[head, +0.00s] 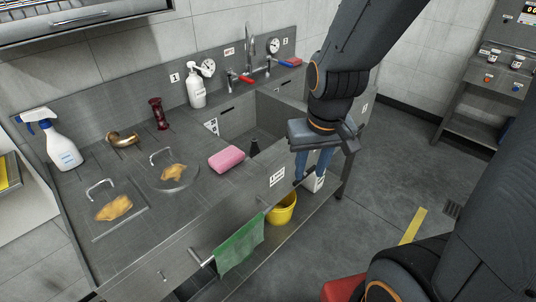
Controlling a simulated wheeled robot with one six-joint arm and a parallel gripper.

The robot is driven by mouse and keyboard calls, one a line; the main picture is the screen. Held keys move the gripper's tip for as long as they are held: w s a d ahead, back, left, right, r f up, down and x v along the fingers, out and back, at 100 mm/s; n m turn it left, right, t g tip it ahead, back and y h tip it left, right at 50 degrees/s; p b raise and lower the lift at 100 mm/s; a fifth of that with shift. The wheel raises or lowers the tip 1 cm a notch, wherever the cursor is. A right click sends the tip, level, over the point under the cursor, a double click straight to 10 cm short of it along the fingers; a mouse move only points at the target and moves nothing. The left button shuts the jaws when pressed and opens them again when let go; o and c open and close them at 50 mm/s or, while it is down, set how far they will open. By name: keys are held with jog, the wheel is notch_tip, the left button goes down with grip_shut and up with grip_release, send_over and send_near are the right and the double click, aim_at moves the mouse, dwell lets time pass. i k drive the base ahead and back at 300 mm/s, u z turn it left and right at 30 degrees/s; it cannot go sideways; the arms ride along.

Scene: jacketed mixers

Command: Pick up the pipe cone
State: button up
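A dark red flanged piece (158,113), narrow at the waist, stands upright on the steel counter near the back wall. It looks like the pipe cone, though I cannot be sure. A small dark cone-like piece (254,147) also shows inside the sink, partly hidden by its front wall. A curved brass pipe piece (122,139) lies on the counter left of the red piece. My gripper (311,182) hangs fingers down in front of the sink's right end, well right of these pieces. Its blue fingers look apart, with nothing seen between them.
The counter (150,225) holds a spray bottle (62,145), a white pump bottle (195,87), a pink sponge (227,158) and two handled plates with brownish stains. A green cloth (240,247) hangs in front. A yellow bucket (282,208) stands below. Floor is open to the right.

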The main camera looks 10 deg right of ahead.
aim_at(255, 150)
jog(key=z, duration=0.45)
jog(key=k, duration=1.1)
jog(key=z, duration=0.7)
jog(key=i, duration=1.1)
jog(key=u, duration=0.4)
jog(key=i, duration=0.8)
jog(key=u, duration=1.2)
jog(key=i, duration=0.45)
jog(key=u, duration=0.3)
